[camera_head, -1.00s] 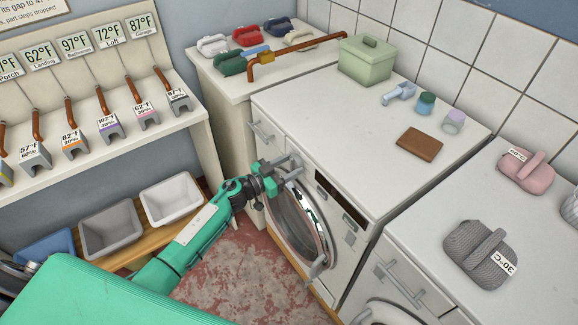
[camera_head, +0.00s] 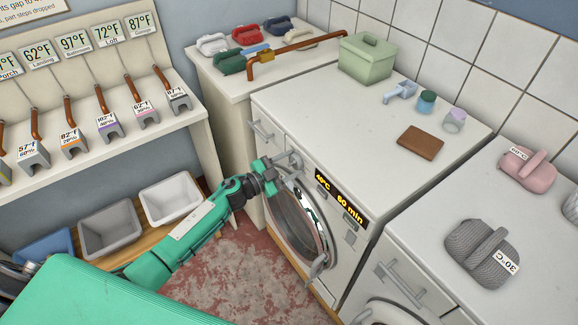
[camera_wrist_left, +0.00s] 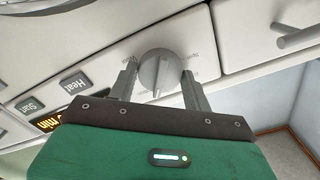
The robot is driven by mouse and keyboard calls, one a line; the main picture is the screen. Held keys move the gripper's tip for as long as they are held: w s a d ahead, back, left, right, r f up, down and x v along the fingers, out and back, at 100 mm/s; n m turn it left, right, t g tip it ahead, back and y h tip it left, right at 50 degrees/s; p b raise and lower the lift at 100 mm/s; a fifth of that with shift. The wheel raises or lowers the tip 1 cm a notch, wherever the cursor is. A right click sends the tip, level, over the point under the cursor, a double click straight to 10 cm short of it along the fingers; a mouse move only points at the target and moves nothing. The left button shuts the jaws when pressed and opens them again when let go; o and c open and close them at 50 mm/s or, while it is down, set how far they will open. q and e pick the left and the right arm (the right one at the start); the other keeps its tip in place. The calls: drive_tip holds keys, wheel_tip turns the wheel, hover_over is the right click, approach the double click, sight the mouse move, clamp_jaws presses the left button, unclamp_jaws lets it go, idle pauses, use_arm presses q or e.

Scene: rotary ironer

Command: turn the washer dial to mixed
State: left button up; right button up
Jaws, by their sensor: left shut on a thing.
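The washer (camera_head: 330,130) is a white front-loader with a round glass door (camera_head: 296,225). Its display (camera_head: 340,201) is lit and reads 40°C and 60 min. The dial (camera_wrist_left: 160,70) is a round grey knob with a raised ridge in the left wrist view; its printed labels are partly covered and too small to read. My left gripper (camera_head: 282,172) is at the washer's front panel. In the left wrist view its two fingers (camera_wrist_left: 159,76) stand on either side of the dial, shut on it. My right gripper is not in view.
Heat (camera_wrist_left: 74,84) and Start (camera_wrist_left: 30,104) buttons sit beside the dial. A drawer handle (camera_head: 261,132) is close to the gripper. A second machine (camera_head: 450,205) is at the right.

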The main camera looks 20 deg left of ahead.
use_arm(q)
drive_tip(key=m+b, duration=0.2)
drive_tip(key=m, duration=0.3)
drive_tip(key=shift+f+m, duration=0.15)
drive_tip(key=shift+m, duration=0.15)
drive_tip(key=m+b, duration=0.1)
drive_tip(key=m, duration=0.2)
drive_tip(key=shift+m+b, duration=0.35)
drive_tip(key=shift+m, duration=0.65)
drive_tip(key=shift+m+b, duration=0.3)
drive_tip(key=o, duration=1)
drive_tip(key=shift+c, duration=0.2)
drive_tip(key=shift+s, duration=0.1)
